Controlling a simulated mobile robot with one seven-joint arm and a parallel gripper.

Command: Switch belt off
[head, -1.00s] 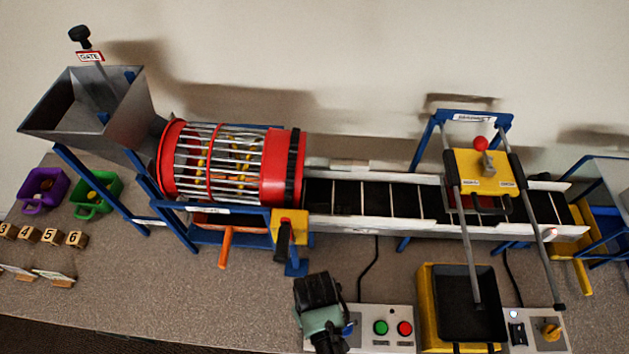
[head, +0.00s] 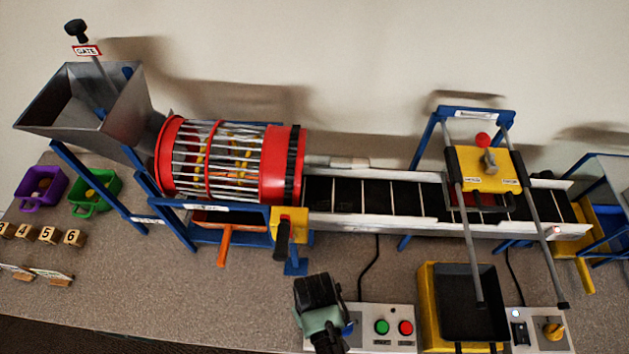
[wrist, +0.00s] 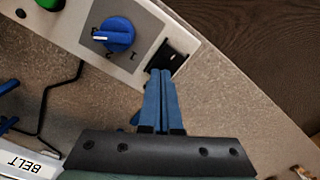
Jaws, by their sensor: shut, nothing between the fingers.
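My gripper (wrist: 161,74) is shut and empty, its two blue fingers side by side. In the wrist view its tips are at the edge of a control box (wrist: 122,72), just by a black rocker-like part (wrist: 178,57); I cannot tell whether they touch it. A blue knob (wrist: 115,34) with a white pointer line is beside that part. In the head view my gripper (head: 320,300) covers the left end of this box (head: 377,313) and mostly hides the knob. The conveyor belt (head: 376,198) runs behind. A plate reading BELT (wrist: 30,165) shows at the wrist view's lower left.
A green button (head: 382,327) and a red button (head: 405,328) are on the same box. A black tray (head: 470,300) in a yellow frame stands to its right, then another box with a yellow knob (head: 553,330). The red barred drum (head: 232,163) stands behind left.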

